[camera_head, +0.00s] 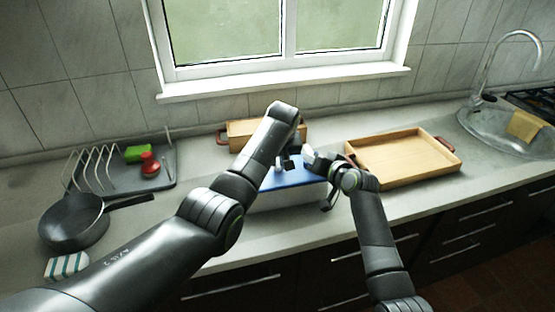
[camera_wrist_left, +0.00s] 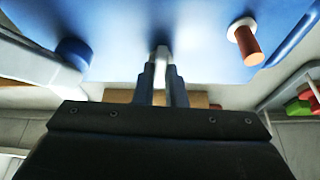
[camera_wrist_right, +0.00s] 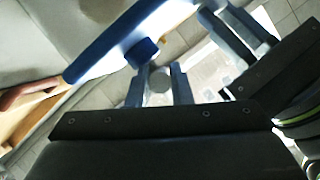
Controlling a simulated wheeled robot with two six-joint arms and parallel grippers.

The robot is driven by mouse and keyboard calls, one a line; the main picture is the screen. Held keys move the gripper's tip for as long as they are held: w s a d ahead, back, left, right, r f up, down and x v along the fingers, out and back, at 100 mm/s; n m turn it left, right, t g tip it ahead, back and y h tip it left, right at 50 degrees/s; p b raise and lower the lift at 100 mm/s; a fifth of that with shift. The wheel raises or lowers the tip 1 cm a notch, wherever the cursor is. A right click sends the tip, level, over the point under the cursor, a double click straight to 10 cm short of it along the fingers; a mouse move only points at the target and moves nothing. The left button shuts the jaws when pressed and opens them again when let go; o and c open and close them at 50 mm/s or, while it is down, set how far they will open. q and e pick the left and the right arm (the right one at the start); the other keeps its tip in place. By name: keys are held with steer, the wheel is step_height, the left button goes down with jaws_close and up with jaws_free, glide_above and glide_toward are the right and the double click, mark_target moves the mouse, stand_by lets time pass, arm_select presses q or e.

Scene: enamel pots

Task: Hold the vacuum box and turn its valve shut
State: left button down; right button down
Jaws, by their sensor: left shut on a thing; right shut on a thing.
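The vacuum box (camera_head: 284,197) is a pale box with a blue lid on the counter. Its blue lid also shows in the left wrist view (camera_wrist_left: 195,60). My left gripper (camera_head: 285,165) is over the lid; in its wrist view (camera_wrist_left: 163,70) it is shut on a slim white piece standing from the lid. My right gripper (camera_head: 311,158) is at the lid's right end; in its wrist view (camera_wrist_right: 160,78) it is shut on a grey round piece beside a blue knob (camera_wrist_right: 142,51). Which piece is the valve I cannot tell. An orange-brown peg (camera_wrist_left: 246,42) with a white base stands clear on the lid.
An empty wooden tray (camera_head: 402,158) is to the right and a wooden box (camera_head: 240,130) is behind. A grey drying tray (camera_head: 150,178) with a red item (camera_head: 150,165) and a green sponge (camera_head: 138,153), and a pan (camera_head: 75,220), are left. A sink (camera_head: 505,128) is far right.

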arm_select(q)
steer(key=shift+n, duration=0.6)
steer(key=shift+y, duration=0.3)
steer(key=c, duration=1.5)
jaws_free()
steer(key=v, duration=1.2)
